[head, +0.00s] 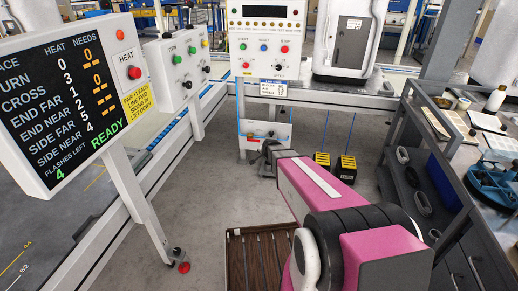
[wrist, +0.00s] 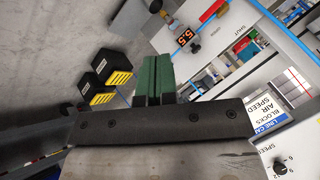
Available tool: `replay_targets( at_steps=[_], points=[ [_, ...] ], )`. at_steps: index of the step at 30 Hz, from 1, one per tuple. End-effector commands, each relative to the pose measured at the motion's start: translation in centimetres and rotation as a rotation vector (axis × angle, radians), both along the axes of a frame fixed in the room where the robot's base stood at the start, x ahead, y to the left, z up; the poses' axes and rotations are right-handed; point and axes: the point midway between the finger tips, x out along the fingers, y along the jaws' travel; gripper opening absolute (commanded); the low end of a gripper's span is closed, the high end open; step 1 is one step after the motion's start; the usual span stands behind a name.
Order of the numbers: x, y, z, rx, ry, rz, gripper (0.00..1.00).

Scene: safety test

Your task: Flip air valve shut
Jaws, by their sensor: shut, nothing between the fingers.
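The small white air panel (head: 282,131) hangs low between the legs of the control stand in the head view. In the wrist view it carries the word SHUT and an orange readout (wrist: 185,37) showing 5.5. A red piece (wrist: 211,11), perhaps the valve's handle, shows at the top of the wrist view; its exact setting is unclear. My gripper (wrist: 154,82) has green fingers, shut together and empty, pointing toward the panel area and seemingly apart from it. In the head view my gripper (head: 267,150) is just in front of the panel, partly hidden by my arm.
Two black-and-yellow pedals (head: 333,165) stand on the floor right of the panel; they also show in the wrist view (wrist: 100,80). A heat-count board (head: 65,95) stands at left. A dark cart (head: 425,170) stands at right. A brown slatted tray (head: 255,262) lies below my arm.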

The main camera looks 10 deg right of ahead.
Motion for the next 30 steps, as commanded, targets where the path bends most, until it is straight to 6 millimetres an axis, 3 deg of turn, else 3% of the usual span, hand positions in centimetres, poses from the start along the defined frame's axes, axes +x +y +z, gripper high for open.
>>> replay_targets(
  at_steps=[1, 6, 12, 15, 22, 30],
  points=[
    [4.4, 0.3, -2.1, 0.066, -0.071, -0.075, 0.00],
    [13.8, 0.9, -6.1, 0.360, -0.335, -0.324, 0.00],
    [22.6, 1.3, -10.8, 0.777, -0.630, -0.528, 0.00],
    [25.9, 1.4, -13.3, 1.010, -0.765, -0.587, 0.00],
    [30.7, 1.3, -20.0, 1.582, -1.023, -0.582, 0.00],
    [31.3, 1.4, -26.9, 2.109, -1.160, -0.377, 0.00]
  ],
)
